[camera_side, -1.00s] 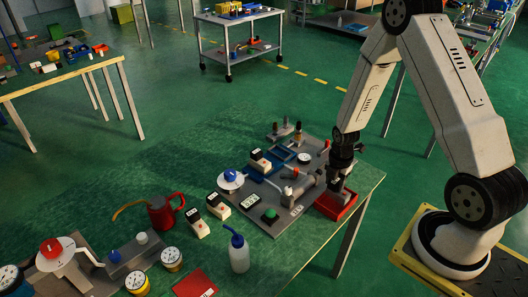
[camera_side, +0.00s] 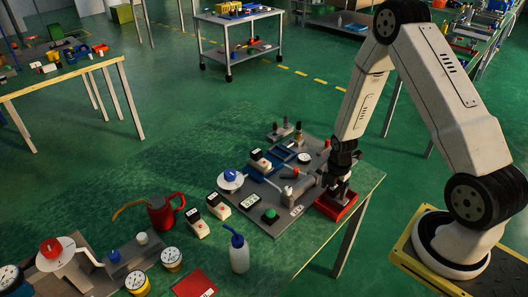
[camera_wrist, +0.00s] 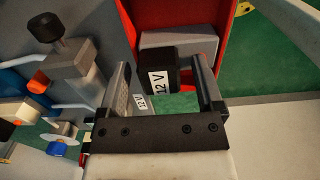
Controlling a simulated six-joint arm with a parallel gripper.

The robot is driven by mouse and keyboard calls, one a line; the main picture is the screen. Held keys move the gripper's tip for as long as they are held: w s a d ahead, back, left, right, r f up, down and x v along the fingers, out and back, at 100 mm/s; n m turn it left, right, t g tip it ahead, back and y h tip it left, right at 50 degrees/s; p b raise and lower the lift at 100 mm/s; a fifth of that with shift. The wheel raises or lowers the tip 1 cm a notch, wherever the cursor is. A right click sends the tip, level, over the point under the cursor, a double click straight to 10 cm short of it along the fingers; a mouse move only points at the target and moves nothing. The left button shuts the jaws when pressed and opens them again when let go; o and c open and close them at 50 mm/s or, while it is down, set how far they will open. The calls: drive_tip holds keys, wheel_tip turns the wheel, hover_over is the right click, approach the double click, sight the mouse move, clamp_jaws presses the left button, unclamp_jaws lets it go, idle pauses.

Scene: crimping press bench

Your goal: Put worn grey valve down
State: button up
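The worn grey valve (camera_wrist: 190,42) shows in the wrist view as a grey block with a black part labelled 12 V. It lies in the red tray (camera_wrist: 140,12), which stands at the bench's right edge in the side view (camera_side: 348,208). My gripper (camera_wrist: 160,85) is open over the valve, one finger on each side of the black part, with visible gaps between. In the side view my gripper (camera_side: 337,187) is low over the tray, and the valve is hard to make out there. The valve's underside is hidden.
The bench edge is close on the right.

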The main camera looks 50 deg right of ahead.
sight(331, 189)
drive_tip(key=shift+r, duration=0.1)
wheel_tip(331, 189, up, 12)
idle(1.2)
drive_tip(key=shift+r, duration=0.1)
idle(0.5)
drive_tip(key=s+a+r+m+t, duration=0.1)
drive_tip(key=s+a+r+m, duration=0.1)
drive_tip(key=a+r+m, duration=0.2)
drive_tip(key=s+a+r+m+t, duration=0.1)
drive_tip(key=a+r+m, duration=0.3)
drive_tip(key=a+m, duration=0.7)
drive_tip(key=m, duration=0.3)
drive_tip(key=shift+s+t, duration=0.3)
drive_tip(key=shift+s, duration=0.05)
